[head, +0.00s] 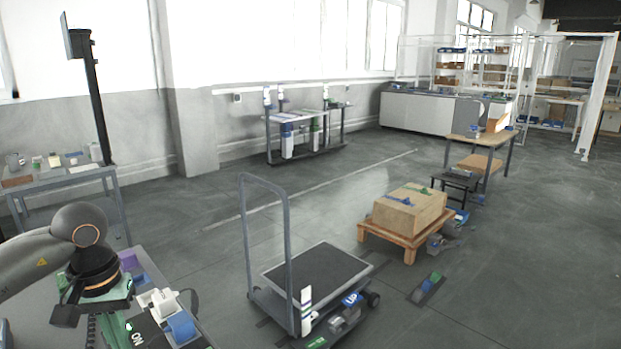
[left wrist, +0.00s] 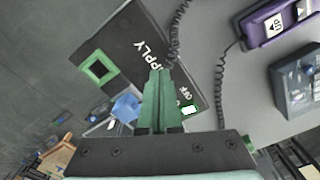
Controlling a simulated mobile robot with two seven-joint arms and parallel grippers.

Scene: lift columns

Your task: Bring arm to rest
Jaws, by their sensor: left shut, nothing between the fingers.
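My left arm comes in from the left in the head view, and its gripper (head: 110,312) hangs over the near table at the lower left. In the left wrist view the green fingers (left wrist: 158,80) are pressed together with nothing between them. Beyond them is a black panel (left wrist: 132,45) lettered "SUPPLY", with a green square frame and an "OFF" marking. I cannot tell whether the fingers touch the panel. My right gripper is not in view.
A purple handset marked "UP" (left wrist: 277,24) with a coiled cord and a grey box (left wrist: 297,80) are near the gripper. A platform cart (head: 318,275) stands right of the table. A box (head: 410,208) sits on a wooden stand. Open floor lies at the right.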

